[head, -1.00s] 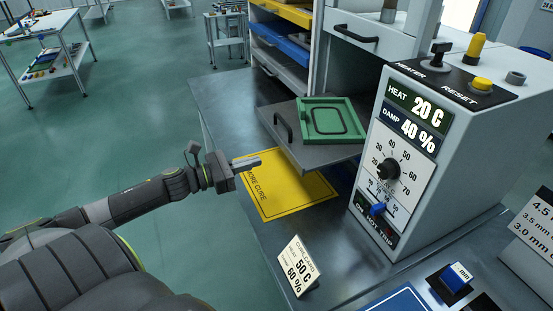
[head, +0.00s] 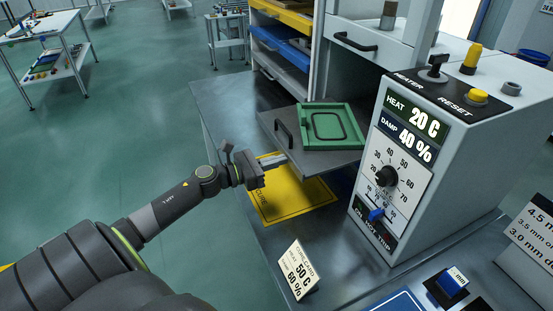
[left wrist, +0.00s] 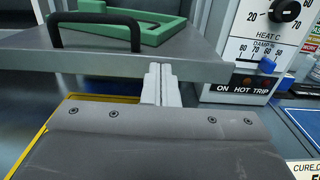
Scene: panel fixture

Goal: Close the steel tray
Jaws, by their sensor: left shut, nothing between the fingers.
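The steel tray (head: 322,158) is a grey slab pulled out from the cabinet opening, with a dark handle (head: 283,136) on its front edge. A green frame (head: 331,125) lies on top of it. My left gripper (head: 284,159) is shut and empty, with its fingertips at the tray's front edge, just below the handle in the head view. In the left wrist view the shut fingers (left wrist: 160,82) point at the tray's front edge, right of the handle (left wrist: 95,30). I cannot tell whether they touch it. My right gripper is not in view.
A yellow mat (head: 300,202) lies on the bench below the tray. A grey control box (head: 420,150) with dials stands right of the tray. A small card stand (head: 298,270) is at the bench front. Blue and yellow drawers (head: 284,42) sit behind.

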